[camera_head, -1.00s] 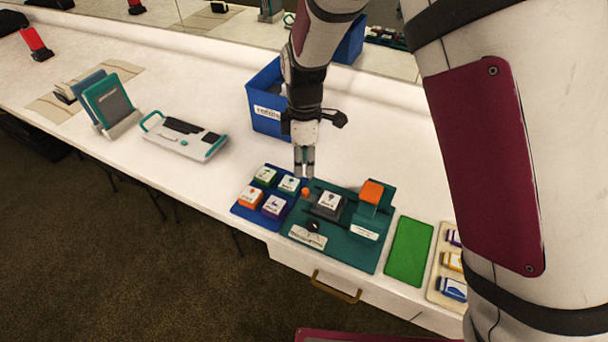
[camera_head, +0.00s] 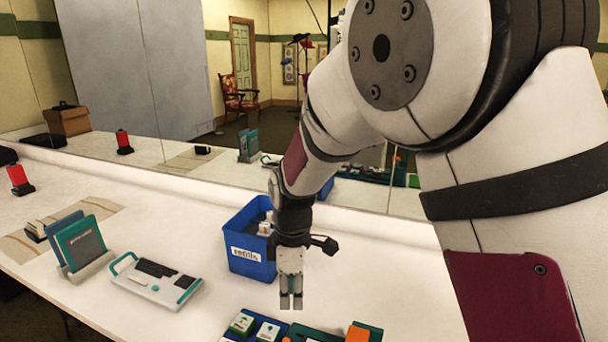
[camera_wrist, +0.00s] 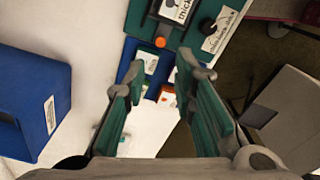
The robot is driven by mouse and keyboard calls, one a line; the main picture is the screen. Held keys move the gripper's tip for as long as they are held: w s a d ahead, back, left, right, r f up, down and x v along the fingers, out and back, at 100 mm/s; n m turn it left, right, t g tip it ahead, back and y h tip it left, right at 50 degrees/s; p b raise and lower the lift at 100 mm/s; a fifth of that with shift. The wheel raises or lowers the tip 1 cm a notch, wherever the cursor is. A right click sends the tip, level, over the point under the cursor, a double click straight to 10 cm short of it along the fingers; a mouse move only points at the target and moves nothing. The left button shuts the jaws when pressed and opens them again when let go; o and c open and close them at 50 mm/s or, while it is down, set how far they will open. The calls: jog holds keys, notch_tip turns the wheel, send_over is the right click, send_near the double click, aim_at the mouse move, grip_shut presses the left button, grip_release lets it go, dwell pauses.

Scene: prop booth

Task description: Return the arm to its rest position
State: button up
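My gripper (camera_head: 291,299) hangs fingers-down above the white counter in the head view, in front of the blue bin. In the wrist view its two green-padded fingers (camera_wrist: 165,105) stand apart with nothing between them. My arm reaches in from the right and crosses the upper part of the head view.
A blue bin (camera_head: 246,265) with a white label stands behind my gripper. A blue tray of labelled blocks (camera_wrist: 128,72) and a teal fixture (camera_wrist: 140,20) lie below. A white-teal device (camera_head: 155,284) and upright teal panel (camera_head: 80,243) are left. A mirror backs the counter.

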jog(key=s+d+r+m+t+y, duration=0.1)
jog(key=s+d+r+m, duration=0.4)
jog(key=d+r, duration=0.25)
jog(key=s+d+r+m+t, duration=0.1)
jog(key=s+d+r+m, duration=0.35)
jog(key=d+r, duration=0.3)
jog(key=s+d+r+m+t, duration=0.1)
jog(key=s+d+m, duration=0.2)
jog(key=s, duration=0.4)
jog(key=s+d+r+m+t+h, duration=0.1)
jog(key=s+d+m, duration=0.3)
jog(key=s, duration=0.3)
jog(key=shift+s+d+r+m, duration=0.2)
jog(key=shift+d+r+m, duration=0.05)
jog(key=shift+m, duration=0.5)
